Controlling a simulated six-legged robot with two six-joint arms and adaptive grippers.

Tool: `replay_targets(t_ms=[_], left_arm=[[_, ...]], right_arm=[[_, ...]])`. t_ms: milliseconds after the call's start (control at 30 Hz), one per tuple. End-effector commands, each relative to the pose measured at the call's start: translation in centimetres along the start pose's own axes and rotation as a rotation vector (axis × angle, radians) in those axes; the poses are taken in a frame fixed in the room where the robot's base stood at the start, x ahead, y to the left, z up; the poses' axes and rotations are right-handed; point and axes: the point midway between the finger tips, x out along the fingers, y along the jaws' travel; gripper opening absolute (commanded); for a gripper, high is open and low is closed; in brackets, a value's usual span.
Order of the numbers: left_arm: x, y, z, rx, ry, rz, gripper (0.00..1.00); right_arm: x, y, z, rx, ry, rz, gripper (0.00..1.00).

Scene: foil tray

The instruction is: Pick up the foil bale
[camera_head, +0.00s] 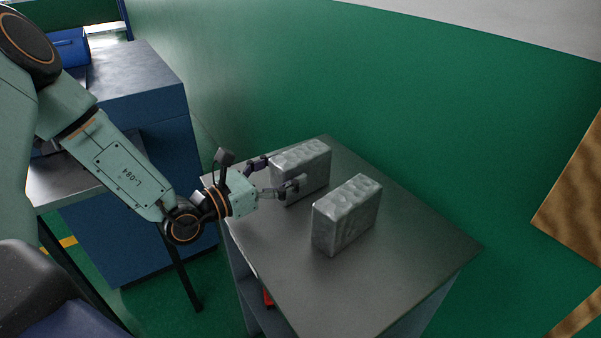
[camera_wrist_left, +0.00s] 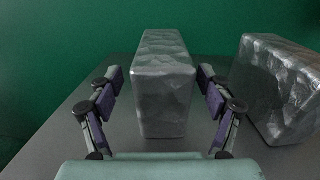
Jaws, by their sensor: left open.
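Two silvery, crinkled foil bales stand on a grey metal table (camera_head: 285,285). The farther bale (camera_head: 307,163) is beside my left gripper (camera_head: 280,174), and the nearer bale (camera_head: 346,215) stands apart, closer to the table's middle. My left gripper is open, with its fingers on either side of the farther bale's near end. In the left wrist view this bale (camera_wrist_left: 163,85) is upright between the two fingers, with a small gap showing on each side. The other bale (camera_wrist_left: 275,90) is to its right, near the right finger. My right gripper is not in view.
A blue cabinet (camera_head: 150,120) with a grey top stands left of the table, behind my left arm. A brown corrugated piece (camera_head: 575,190) is at the far right. The table's right and front parts are clear.

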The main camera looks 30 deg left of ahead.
Motion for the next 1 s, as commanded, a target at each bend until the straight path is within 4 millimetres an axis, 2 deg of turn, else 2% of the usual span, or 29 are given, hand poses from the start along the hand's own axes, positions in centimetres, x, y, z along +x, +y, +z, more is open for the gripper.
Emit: replay_targets(t_ms=[400, 733, 1000], left_arm=[[4.4, 0.2, -0.1, 0.004, 0.001, -0.003, 0.78], [4.9, 0.2, 0.0, 0.001, 0.0, -0.002, 0.78], [4.8, 0.2, 0.0, 0.001, 0.001, -0.002, 0.56]], right_arm=[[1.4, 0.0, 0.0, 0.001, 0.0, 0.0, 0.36], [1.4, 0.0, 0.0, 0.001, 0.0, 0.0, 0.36], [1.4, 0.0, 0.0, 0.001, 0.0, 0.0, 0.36]])
